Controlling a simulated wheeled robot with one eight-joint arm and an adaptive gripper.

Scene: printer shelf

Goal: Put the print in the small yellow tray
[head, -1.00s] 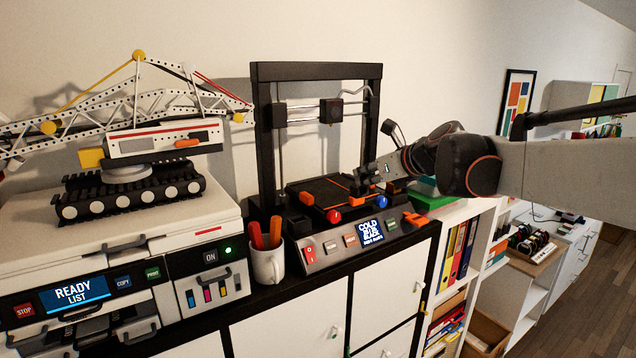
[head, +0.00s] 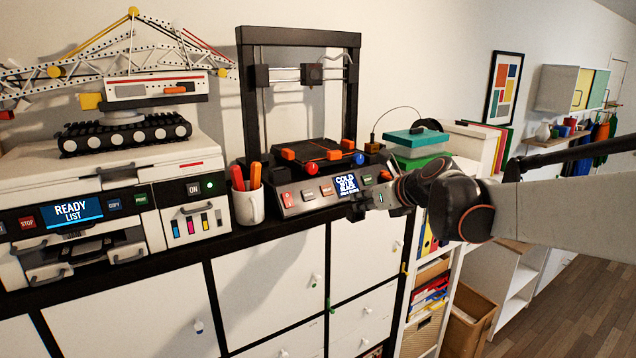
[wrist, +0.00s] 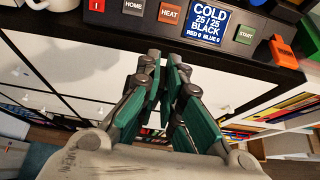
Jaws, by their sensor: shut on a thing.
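My gripper (head: 357,208) is in front of the 3D printer's (head: 240,90) control panel, off the print bed (head: 318,150). In the wrist view its teal-padded fingers (wrist: 174,62) come close together below the panel. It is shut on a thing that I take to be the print. The print is small and mostly hidden between the fingertips, so its shape and colour cannot be made out. The bed is dark with orange clips and has no clear loose piece on it. I cannot make out a small yellow tray in either view.
The printer's screen (head: 346,186) reads COLD. A white mug with orange pens (head: 247,206) stands left of it. A white office printer (head: 110,200) with a model crane is farther left. Teal and green boxes (head: 418,140) sit at right. White cabinet doors (head: 265,275) lie below.

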